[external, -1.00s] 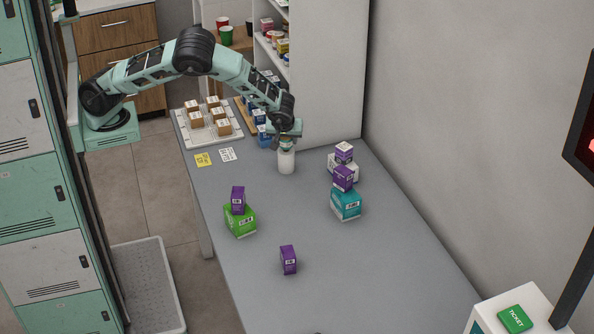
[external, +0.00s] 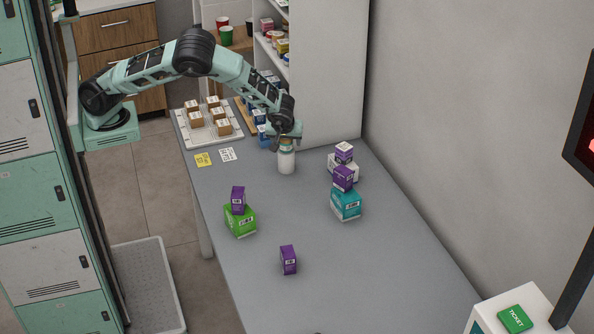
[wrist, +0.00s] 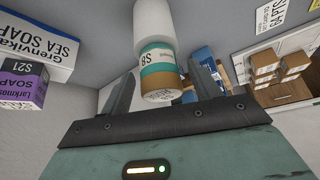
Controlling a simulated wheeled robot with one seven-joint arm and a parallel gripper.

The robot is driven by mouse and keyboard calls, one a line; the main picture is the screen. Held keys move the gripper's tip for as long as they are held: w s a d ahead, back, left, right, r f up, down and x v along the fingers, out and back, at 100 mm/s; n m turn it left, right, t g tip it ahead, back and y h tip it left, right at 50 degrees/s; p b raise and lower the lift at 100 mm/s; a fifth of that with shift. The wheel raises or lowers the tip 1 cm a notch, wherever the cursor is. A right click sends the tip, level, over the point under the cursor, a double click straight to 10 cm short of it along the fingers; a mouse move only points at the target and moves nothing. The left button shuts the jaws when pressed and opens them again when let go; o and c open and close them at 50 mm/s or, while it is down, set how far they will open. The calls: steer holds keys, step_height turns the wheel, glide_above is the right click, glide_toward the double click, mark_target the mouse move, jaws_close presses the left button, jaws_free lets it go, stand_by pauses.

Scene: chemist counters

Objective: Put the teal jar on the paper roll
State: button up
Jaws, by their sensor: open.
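The white paper roll (external: 286,162) stands upright on the grey counter near its far end. The teal jar (external: 287,146), with a white and teal label and a tan end, sits upright on top of the roll. In the wrist view the jar (wrist: 157,64) appears end to end with the white roll (wrist: 152,28). My gripper (external: 286,139) is at the jar's top from above. In the wrist view its open fingers (wrist: 165,76) stand on either side of the jar, with visible gaps.
A teal box (external: 346,206) with purple and white boxes stacked at it stands to the right. A green box (external: 240,221) with a purple box on it and a lone purple box (external: 288,260) stand nearer. A tray (external: 236,137) of brown boxes lies behind left. The middle counter is clear.

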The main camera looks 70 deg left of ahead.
steer(key=b+v, duration=0.3)
steer(key=v, duration=0.8)
steer(key=s+a+r+g+h, duration=0.1)
steer(key=s+a, duration=0.2)
steer(key=a, duration=0.5)
steer(key=s+a+r+m+g, duration=0.15)
steer(key=s+a, duration=0.25)
steer(key=a, duration=0.4)
steer(key=s+a+r+h, duration=0.1)
steer(key=s+a+r, duration=0.15)
steer(key=a, duration=0.55)
steer(key=s+a+m+h, duration=0.1)
steer(key=s+a, duration=0.3)
steer(key=s, duration=0.8)
steer(key=s+a+r+m+h, duration=0.1)
steer(key=s+a, duration=0.4)
steer(key=s, duration=0.8)
steer(key=shift+s+a+m+h, duration=0.3)
steer(key=shift+m+h, duration=0.1)
steer(key=shift+m, duration=0.45)
steer(key=shift+r, duration=0.15)
